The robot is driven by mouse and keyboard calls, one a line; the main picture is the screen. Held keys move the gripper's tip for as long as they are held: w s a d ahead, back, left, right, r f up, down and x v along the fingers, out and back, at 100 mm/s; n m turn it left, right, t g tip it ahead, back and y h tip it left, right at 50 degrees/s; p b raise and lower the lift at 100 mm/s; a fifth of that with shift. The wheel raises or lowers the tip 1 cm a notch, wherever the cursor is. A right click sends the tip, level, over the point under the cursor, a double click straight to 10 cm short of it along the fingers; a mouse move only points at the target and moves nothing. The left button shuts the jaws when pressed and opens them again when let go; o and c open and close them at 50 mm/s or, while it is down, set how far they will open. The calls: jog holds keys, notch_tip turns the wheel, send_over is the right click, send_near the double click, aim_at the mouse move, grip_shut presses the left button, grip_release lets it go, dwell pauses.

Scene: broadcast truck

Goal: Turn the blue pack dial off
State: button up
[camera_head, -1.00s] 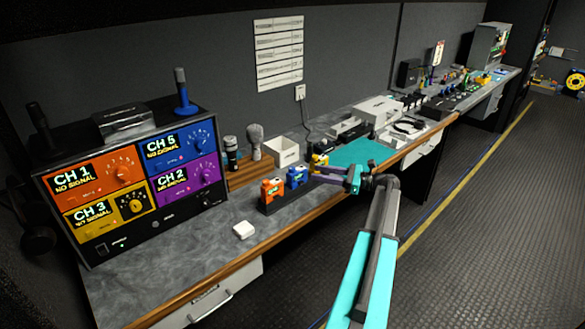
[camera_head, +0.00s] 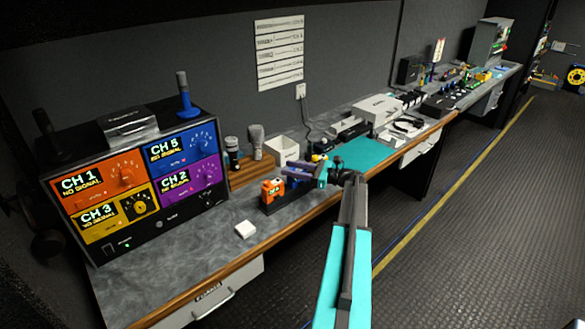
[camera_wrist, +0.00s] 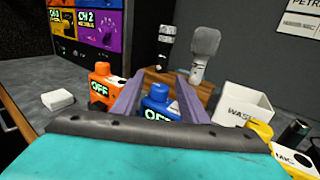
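The blue pack (camera_wrist: 157,100) stands between the orange pack (camera_wrist: 103,84) and the yellow pack (camera_wrist: 292,160) in the wrist view. Its green display is partly covered; the letters in sight look like "OF". My gripper (camera_wrist: 158,92) is open, its purple fingers to the left and right of the blue pack in the picture; I cannot tell whether they touch it. In the head view my gripper (camera_head: 310,172) hides most of the blue pack, beside the orange pack (camera_head: 272,190). The orange display reads OFF.
A white bin (camera_wrist: 242,106) and a microphone (camera_wrist: 204,50) stand behind the packs. A small white block (camera_head: 245,229) lies on the counter. The channel monitor (camera_head: 140,175) stands at the left. A teal mat (camera_head: 360,154) lies right of the packs.

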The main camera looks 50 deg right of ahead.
grip_shut()
jog(key=shift+n+y, duration=0.3)
jog(key=shift+y, duration=0.1)
dwell(0.4)
grip_release()
jog(key=shift+b+v, duration=0.6)
jog(key=shift+v, duration=0.3)
jog(key=b+v, duration=0.3)
jog(key=v, duration=0.9)
jog(key=shift+r+b, duration=0.25)
jog(key=shift+b, duration=0.1)
